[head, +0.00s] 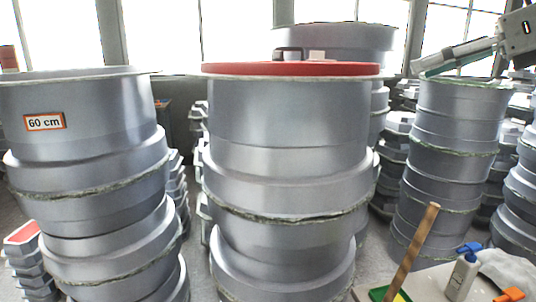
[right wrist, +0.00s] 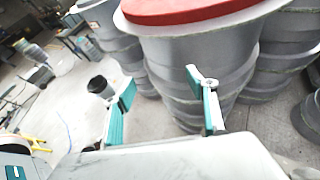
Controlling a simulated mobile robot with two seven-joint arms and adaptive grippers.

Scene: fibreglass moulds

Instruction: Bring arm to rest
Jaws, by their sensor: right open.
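My right gripper (head: 418,68) comes in from the upper right in the head view, in front of a stack of grey moulds (head: 450,130). In the right wrist view its two teal-edged fingers (right wrist: 160,82) stand wide apart with nothing between them. Beyond them is a stack of grey moulds (right wrist: 205,50) with a red disc (right wrist: 180,10) on top. My left arm and gripper are not in view.
The middle stack (head: 285,115) carries a red disc (head: 225,69) with small items on it. A stack labelled "60 cm" (head: 75,95) stands at left. A white table (head: 430,285) with a bottle (head: 462,275) and a wooden stick (head: 412,250) is at lower right.

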